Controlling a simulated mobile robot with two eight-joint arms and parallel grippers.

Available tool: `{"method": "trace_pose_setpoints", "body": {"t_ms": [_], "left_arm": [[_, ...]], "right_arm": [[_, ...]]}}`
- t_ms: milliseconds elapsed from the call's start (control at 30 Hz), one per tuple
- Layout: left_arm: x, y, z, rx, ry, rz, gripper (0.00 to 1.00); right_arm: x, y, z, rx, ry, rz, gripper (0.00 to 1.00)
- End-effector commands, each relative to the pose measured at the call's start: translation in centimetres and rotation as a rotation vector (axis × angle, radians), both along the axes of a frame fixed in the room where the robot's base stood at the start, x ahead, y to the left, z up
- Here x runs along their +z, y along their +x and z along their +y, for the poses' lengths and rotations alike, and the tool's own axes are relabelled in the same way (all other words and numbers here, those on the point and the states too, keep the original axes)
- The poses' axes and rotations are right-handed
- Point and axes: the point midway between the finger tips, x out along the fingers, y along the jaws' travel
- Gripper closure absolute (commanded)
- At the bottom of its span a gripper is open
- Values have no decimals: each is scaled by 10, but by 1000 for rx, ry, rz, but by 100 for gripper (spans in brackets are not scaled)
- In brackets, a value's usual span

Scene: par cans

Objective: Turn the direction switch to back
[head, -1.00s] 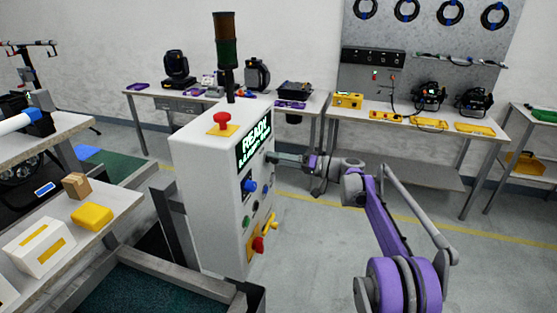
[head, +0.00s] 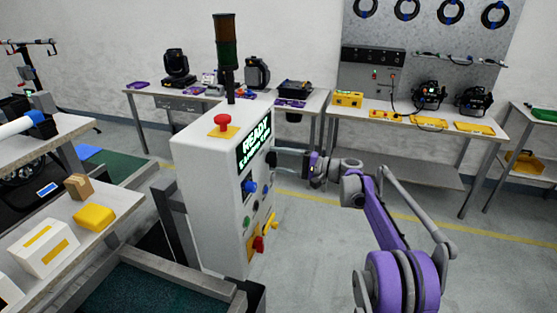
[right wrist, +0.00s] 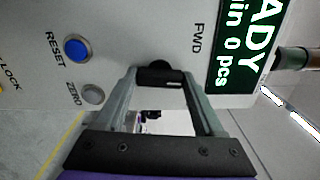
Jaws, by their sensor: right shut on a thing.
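The white control box (head: 208,190) carries the direction switch, a black knob (right wrist: 160,75) with a small white mark, in the right wrist view. The FWD label (right wrist: 198,38) is beside it; no back label is visible there. My right gripper (right wrist: 160,78) has its two fingers either side of the knob and is shut on it. The white mark lies on the knob's lower right part in that view, away from FWD. In the head view my right gripper (head: 280,152) is at the panel below the screen's right edge, and the knob is hard to make out. My left gripper is not in view.
The screen (right wrist: 250,40) reads READY. The blue RESET button (right wrist: 77,48) and grey ZERO button (right wrist: 93,94) are near the gripper. A red mushroom button (head: 222,120) and a light tower (head: 226,55) top the box. Open floor (head: 320,225) is to its right.

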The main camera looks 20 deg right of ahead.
Motion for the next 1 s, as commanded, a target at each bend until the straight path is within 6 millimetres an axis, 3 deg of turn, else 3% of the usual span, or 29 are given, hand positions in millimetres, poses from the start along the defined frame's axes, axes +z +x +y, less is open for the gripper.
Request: {"method": "trace_pose_setpoints", "body": {"t_ms": [500,1000], "left_arm": [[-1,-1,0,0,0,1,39],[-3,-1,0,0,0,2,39]], "right_arm": [[0,0,0,-1,245,362,86],[0,0,0,-1,338,498,86]]}}
